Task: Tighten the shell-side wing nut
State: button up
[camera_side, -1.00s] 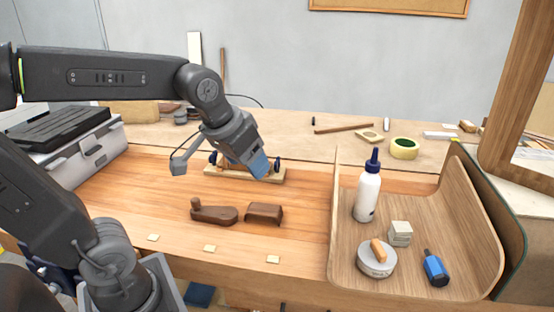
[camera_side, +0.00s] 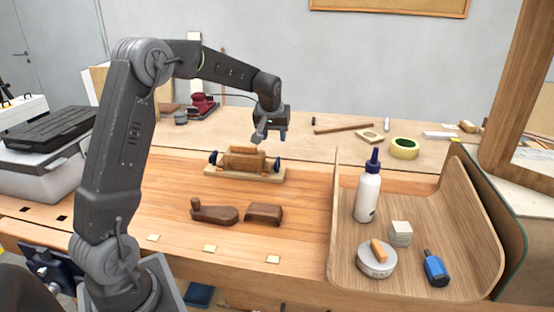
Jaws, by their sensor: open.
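The bending form (camera_side: 243,160) is a brown wooden block lying on a pale wooden base (camera_side: 232,175) on the bench. A dark blue wing nut (camera_side: 277,164) shows at its right end, and another dark blue wing nut (camera_side: 213,158) at its left end. I cannot tell which of them is the shell-side one. My gripper (camera_side: 269,138) is open and points down, above and behind the right part of the form in the picture. It appears empty and apart from both wing nuts.
Two dark brown wooden pieces (camera_side: 214,212) (camera_side: 264,214) lie in front of the form. A grey case (camera_side: 50,165) stands at left.

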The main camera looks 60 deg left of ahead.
aim_at(277, 159)
jog(key=x, duration=1.2)
jog(key=shift+d, duration=0.1)
jog(key=shift+c, duration=0.5)
jog(key=shift+r, duration=0.1)
jog(key=c, duration=0.8)
